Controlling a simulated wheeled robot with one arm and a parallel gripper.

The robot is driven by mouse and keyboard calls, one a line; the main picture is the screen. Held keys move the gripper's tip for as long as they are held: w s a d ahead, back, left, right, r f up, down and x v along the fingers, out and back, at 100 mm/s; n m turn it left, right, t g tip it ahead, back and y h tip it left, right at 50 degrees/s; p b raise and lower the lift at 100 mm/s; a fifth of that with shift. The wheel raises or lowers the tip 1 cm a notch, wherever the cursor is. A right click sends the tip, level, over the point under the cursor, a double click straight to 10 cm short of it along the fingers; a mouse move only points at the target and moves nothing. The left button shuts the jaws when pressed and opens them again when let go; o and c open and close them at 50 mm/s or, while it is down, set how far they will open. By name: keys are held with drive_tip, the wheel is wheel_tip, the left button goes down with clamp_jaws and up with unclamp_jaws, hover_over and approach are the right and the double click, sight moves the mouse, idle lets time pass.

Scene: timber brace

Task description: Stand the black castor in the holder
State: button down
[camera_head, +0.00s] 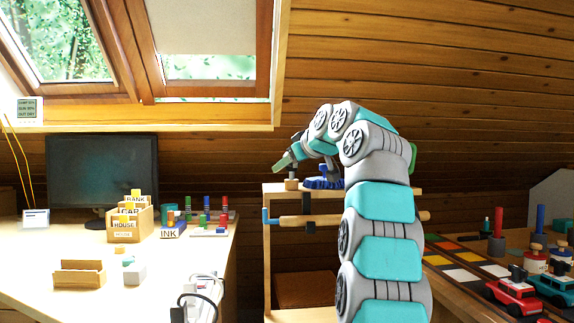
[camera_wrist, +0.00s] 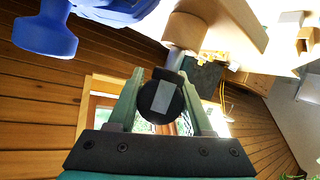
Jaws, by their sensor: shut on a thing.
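The black castor (camera_wrist: 168,113) shows in the wrist view as a round black wheel with a grey plate, and a grey stem beyond it. My gripper (camera_wrist: 161,78) is shut on it, one green finger on each side. In the head view my gripper (camera_head: 285,162) tilts down over the back shelf unit, right above a small wooden block (camera_head: 292,185) that may be the holder. A brown wooden piece (camera_wrist: 185,31) lies close past the stem in the wrist view. I cannot tell whether the stem touches it or enters it.
A blue object (camera_head: 322,183) stands on the shelf beside the wooden block; it looms in the wrist view (camera_wrist: 45,36). A wooden rod (camera_head: 310,220) crosses below the shelf top. The left desk (camera_head: 90,300) holds boxes and a monitor (camera_head: 100,172). Toy cars (camera_head: 513,296) sit right.

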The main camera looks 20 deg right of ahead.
drive_tip(key=shift+f+b, duration=0.85)
drive_tip(key=shift+f, duration=0.1)
idle(0.9)
drive_tip(key=shift+r, duration=0.1)
drive_tip(key=shift+c, duration=1.2)
unclamp_jaws()
drive_tip(key=v, duration=0.8)
drive_tip(key=shift+b, duration=0.3)
